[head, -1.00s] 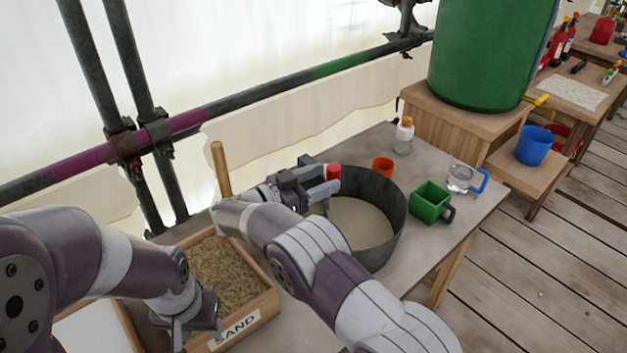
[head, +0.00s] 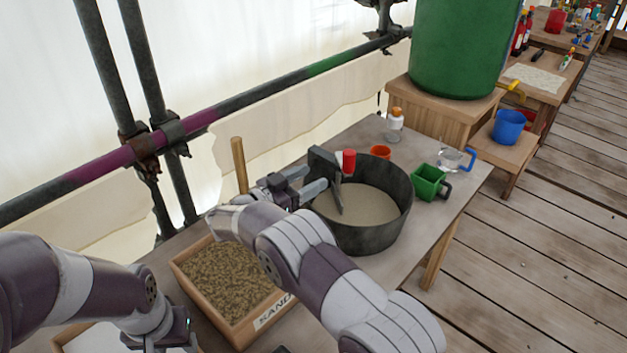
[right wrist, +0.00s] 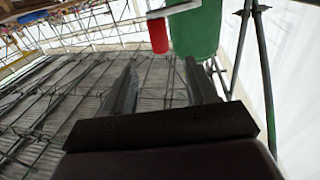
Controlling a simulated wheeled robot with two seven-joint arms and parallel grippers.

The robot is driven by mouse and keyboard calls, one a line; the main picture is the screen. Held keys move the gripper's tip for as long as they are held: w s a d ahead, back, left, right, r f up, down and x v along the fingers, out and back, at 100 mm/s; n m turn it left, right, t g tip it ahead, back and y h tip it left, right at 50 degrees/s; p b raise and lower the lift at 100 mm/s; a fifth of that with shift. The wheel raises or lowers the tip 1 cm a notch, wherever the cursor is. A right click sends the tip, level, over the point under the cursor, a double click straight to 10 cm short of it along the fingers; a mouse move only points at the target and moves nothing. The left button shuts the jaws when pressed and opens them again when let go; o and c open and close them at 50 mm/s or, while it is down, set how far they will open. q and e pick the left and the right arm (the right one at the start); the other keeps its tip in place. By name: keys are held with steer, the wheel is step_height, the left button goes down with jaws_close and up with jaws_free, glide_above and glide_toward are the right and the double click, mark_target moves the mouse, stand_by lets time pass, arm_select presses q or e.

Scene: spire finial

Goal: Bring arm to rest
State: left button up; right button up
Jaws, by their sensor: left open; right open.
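My right gripper (head: 328,190) is at the left rim of the dark round tub (head: 385,238), which holds a pale, level material. In the head view it overlaps the rim, and I cannot tell whether it touches it. In the right wrist view the two fingers (right wrist: 160,85) stand apart with nothing between them. My left gripper (head: 168,347) is low at the bottom left, beside the wooden sand box (head: 222,327); its fingertips are partly cut off by the frame edge and nothing shows held in it.
A red-and-white item (head: 349,161) shows just beyond the right gripper. A wooden handle (head: 239,165) rises behind the sand box. Scaffold poles line the back.

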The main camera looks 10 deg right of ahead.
steer(key=w+d+r+n+t+y+p, duration=0.2)
steer(key=w+r+n+t+y+p, duration=0.25)
steer(key=r+n+y, duration=0.6)
steer(key=s+d+f+g+y+p, duration=0.1)
steer(key=s+d+f+g, duration=0.1)
steer(key=s, duration=1)
steer(key=s+d+f+n+g+y, duration=0.1)
steer(key=s+g, duration=0.5)
steer(key=s, duration=0.6)
steer(key=s+d+f+g+y+p, duration=0.1)
steer(key=s+d+f+g+y, duration=0.2)
steer(key=s, duration=0.9)
step_height(320, 180, down, 4)
steer(key=shift+d+r+n+g+p, duration=0.3)
steer(key=shift+d+g, duration=0.25)
steer(key=shift+d, duration=0.35)
